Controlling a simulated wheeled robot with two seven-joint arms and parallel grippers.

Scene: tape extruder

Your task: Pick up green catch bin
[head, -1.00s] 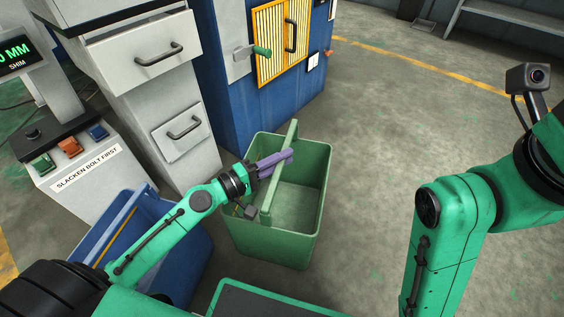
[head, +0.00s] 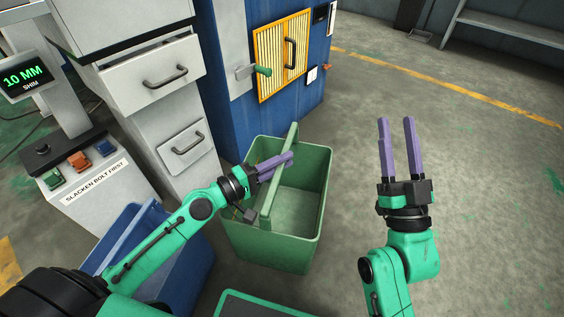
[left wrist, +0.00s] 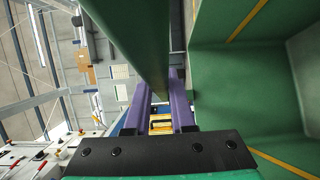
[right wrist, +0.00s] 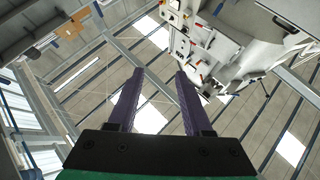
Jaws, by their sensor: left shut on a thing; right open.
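The green catch bin (head: 300,241) stands upright on the floor in the middle of the head view, with a handle bar (head: 280,170) across its top. Its inside looks empty where I can see it. My left gripper (head: 275,165) is shut on the handle bar, with its purple fingers reaching over the bin. In the left wrist view the bar (left wrist: 140,45) runs between the fingers (left wrist: 164,100). My right gripper (head: 397,150) is open and empty to the right of the bin, fingers pointing up. It also shows empty in the right wrist view (right wrist: 158,95).
A blue bin (head: 180,262) stands just left of the green bin. Behind are a blue machine (head: 232,85) with a yellow door (head: 282,55) and a grey drawer cabinet (head: 150,85). A shim console (head: 90,190) stands at left. The floor at right is clear.

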